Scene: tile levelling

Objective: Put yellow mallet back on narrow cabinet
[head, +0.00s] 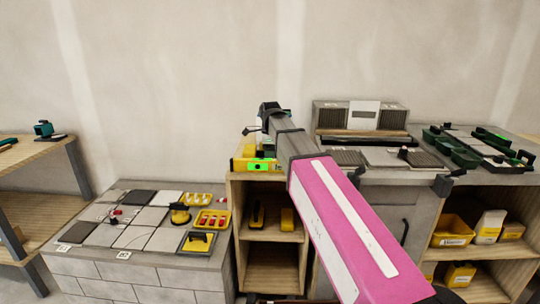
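The narrow cabinet (304,236) is an open-fronted wooden unit in the middle of the head view. A yellow level with a bright green window (256,165) lies along its top front edge. My gripper (264,118) is at the far end of my arm, above the back of this cabinet. Its fingers are too small and partly hidden, so I cannot tell whether they hold anything. Small yellow and teal shapes show just below it, partly covered. A yellow and black tool (180,213) stands on the tiled bench; I cannot tell whether it is the mallet.
The tiled bench (130,270) at left carries tiles, yellow trays (212,220) and small tools. My arm crosses in front of the grey counter (384,173) at right. Yellow bins (452,231) fill shelves below. A wooden shelf (35,150) stands far left.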

